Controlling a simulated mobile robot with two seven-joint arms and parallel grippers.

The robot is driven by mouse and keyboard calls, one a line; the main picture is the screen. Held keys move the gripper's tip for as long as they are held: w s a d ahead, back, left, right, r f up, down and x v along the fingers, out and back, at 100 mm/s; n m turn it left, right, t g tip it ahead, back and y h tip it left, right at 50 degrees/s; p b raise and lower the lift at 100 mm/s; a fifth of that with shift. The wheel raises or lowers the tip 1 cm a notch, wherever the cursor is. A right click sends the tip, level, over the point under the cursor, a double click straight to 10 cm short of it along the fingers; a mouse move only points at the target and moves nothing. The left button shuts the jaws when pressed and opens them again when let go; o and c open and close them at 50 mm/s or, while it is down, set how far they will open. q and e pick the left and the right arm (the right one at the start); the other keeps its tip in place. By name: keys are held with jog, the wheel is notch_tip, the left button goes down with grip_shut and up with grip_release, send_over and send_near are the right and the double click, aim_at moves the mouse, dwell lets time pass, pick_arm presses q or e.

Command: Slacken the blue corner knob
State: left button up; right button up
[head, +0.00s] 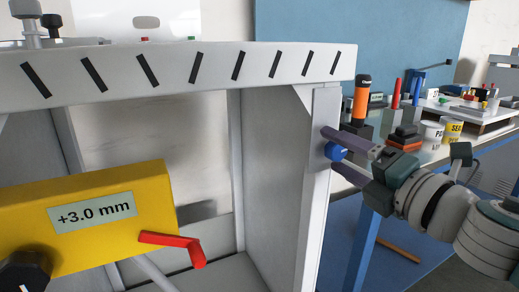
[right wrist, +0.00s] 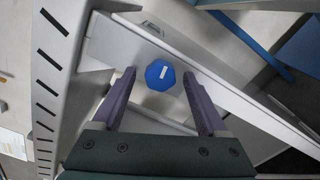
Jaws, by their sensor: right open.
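The blue corner knob (head: 335,152) sits on the upper part of the frame's right corner post (head: 318,200). In the right wrist view the knob (right wrist: 160,75) is a blue many-sided cap with a short white mark. My right gripper (head: 334,150) comes in from the right with its jaws open. Its two purple fingers lie on either side of the knob in the head view. In the right wrist view the knob shows between and slightly beyond the fingertips of the gripper (right wrist: 160,75), with gaps at both sides. My left gripper is not in view.
A yellow box (head: 100,225) reading +3.0 mm, with a red crank handle (head: 175,243) and a black knob (head: 24,273), is at the left. A slotted white beam (head: 180,75) crosses the top. A workbench with tools and cups (head: 432,135) stands behind my right arm.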

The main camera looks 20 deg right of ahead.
jog(key=s+b, duration=0.1)
jog(key=s, duration=0.9)
jog(key=shift+d, duration=0.35)
